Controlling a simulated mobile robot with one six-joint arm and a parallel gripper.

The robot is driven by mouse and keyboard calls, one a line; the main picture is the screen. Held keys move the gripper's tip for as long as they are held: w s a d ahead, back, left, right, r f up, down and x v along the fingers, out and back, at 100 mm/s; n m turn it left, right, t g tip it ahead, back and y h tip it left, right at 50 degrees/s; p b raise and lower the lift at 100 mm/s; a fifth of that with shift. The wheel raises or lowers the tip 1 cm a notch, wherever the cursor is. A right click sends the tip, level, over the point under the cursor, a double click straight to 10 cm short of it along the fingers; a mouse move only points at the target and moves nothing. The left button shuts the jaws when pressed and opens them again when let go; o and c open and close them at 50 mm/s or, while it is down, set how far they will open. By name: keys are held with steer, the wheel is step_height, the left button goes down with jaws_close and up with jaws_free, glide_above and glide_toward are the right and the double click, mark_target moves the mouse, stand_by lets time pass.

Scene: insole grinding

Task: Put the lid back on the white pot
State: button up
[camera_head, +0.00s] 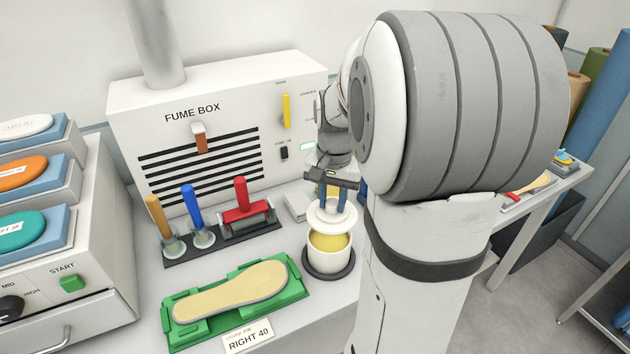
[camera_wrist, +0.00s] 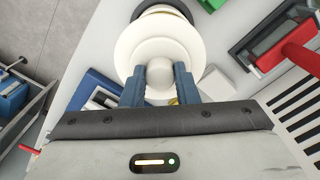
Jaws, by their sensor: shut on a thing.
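The white pot (camera_head: 329,257) stands open on a dark round base, with yellow contents showing inside. The round white lid (camera_head: 327,217) is held just above the pot, with a gap at its front through which the yellow shows. My gripper (camera_head: 335,201) points down and is shut on the lid's knob. In the wrist view the blue fingers (camera_wrist: 159,86) sit on both sides of the pale round knob, with the lid (camera_wrist: 150,45) spread beyond them. The pot is mostly hidden behind the lid there.
A green tray (camera_head: 180,334) with an insole lies left of the pot, behind a RIGHT 40 label (camera_head: 248,336). A dark rack (camera_head: 215,249) with brushes and a red-handled tool stands behind it. The fume box (camera_head: 215,120) closes off the back.

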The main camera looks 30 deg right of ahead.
mark_target(330, 219)
steer(key=shift+w+f, duration=0.1)
steer(key=shift+w, duration=0.15)
steer(key=shift+f+b, duration=2.45)
steer(key=shift+f, duration=0.6)
steer(key=shift+s+a+f, duration=0.15)
steer(key=o, duration=1.5)
steer(key=shift+r, duration=0.2)
steer(key=shift+r+p, duration=2.65)
steer(key=shift+r, duration=0.7)
